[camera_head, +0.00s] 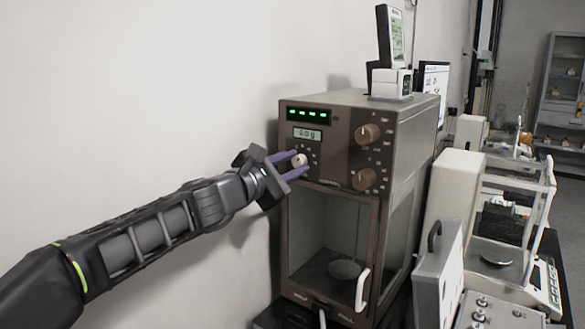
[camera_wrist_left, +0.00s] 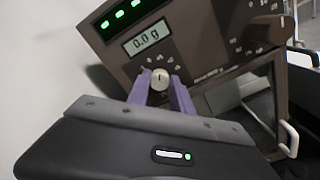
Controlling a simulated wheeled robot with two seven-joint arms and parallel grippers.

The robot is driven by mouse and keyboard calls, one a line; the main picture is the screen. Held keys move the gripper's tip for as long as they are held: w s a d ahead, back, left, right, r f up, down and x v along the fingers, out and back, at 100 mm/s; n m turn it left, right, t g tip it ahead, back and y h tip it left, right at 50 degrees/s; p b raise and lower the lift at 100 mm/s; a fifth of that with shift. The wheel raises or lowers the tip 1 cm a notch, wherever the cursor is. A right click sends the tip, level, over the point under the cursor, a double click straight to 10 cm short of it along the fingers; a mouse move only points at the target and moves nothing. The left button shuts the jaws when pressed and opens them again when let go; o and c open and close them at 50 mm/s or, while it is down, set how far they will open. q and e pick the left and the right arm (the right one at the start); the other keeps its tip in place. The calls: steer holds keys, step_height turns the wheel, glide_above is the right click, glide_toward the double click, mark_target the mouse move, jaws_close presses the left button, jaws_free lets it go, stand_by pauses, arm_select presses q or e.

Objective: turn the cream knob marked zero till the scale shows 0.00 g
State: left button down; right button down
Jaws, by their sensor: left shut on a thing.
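The cream knob (camera_head: 299,159) sits on the brown front panel of the scale (camera_head: 331,160), below its small display (camera_head: 307,134). My left gripper (camera_head: 298,164) comes in from the left, with one purple finger above the knob and one below, and is shut on it. In the left wrist view the knob (camera_wrist_left: 160,79) shows between the two purple fingers (camera_wrist_left: 161,90), with a dark line on its face. There the display (camera_wrist_left: 147,36) reads 0.0 g. A label at the knob is too small to read. My right gripper is not in view.
Two larger brown knobs (camera_head: 366,134) are at the panel's right. Green lights (camera_head: 307,115) glow above the display. Below is a glass weighing chamber with a white handle (camera_head: 362,289) and a round pan (camera_head: 345,269). A white balance (camera_head: 497,254) stands at the right.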

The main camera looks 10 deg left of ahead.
arm_select(q)
steer(key=c, duration=1.1)
jaws_free()
steer(key=shift+c, duration=0.2)
steer(key=shift+s+a, duration=0.1)
steer(key=b+v, duration=0.1)
steer(key=v, duration=0.6)
steer(key=shift+s, duration=0.25)
